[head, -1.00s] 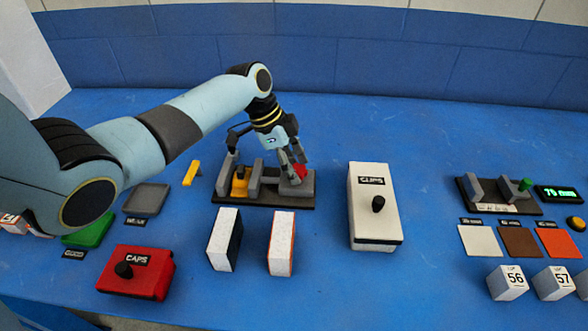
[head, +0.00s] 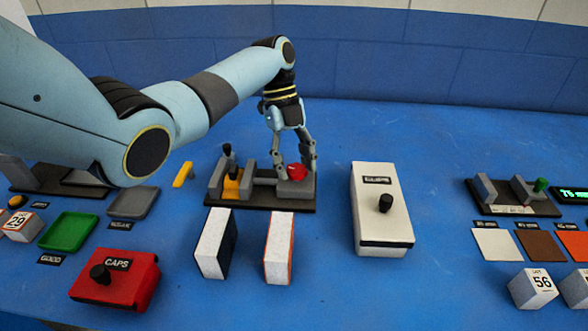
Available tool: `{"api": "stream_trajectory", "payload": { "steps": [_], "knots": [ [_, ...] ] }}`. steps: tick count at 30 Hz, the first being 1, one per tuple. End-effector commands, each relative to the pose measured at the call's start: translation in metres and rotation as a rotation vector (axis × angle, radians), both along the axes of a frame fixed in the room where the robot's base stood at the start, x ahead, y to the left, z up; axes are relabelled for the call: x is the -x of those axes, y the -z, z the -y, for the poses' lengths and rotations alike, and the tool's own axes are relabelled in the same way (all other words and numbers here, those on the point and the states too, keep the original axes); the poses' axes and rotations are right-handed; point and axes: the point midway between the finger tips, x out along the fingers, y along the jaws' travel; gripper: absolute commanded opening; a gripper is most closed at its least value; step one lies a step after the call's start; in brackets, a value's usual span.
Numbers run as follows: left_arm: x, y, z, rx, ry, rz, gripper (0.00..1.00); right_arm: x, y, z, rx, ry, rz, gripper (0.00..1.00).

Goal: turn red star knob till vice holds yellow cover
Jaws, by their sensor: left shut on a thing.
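The grey vice stands on a dark base plate (head: 265,203) in the middle of the table. The yellow cover (head: 232,187) sits upright between its two grey jaws, with a black-topped part above it; whether both jaws touch it is too small to tell. The red star knob (head: 297,171) is on the grey block at the vice's right end. My left gripper (head: 296,166) reaches down from above and is shut on the red knob, its fingers on either side. My right gripper is not in view.
Two white-faced blocks (head: 212,243) stand in front of the vice. A white CUPS box (head: 381,210) is to the right, a red CAPS box (head: 115,279) front left. A yellow piece (head: 183,174) lies left of the vice. The table behind is clear.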

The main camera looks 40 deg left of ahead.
Motion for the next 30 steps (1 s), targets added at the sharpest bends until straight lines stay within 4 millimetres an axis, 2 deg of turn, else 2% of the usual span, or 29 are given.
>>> {"api": "stream_trajectory", "payload": {
  "steps": [12, 30],
  "knots": [
    [-0.002, 0.001, 0.002, 0.000, 0.279, 0.001, 0.14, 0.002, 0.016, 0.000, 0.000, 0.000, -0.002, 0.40],
    [-0.002, 0.000, 0.001, 0.000, 0.365, 0.001, 0.14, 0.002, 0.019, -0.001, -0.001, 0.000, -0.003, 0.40]
  ]
}}
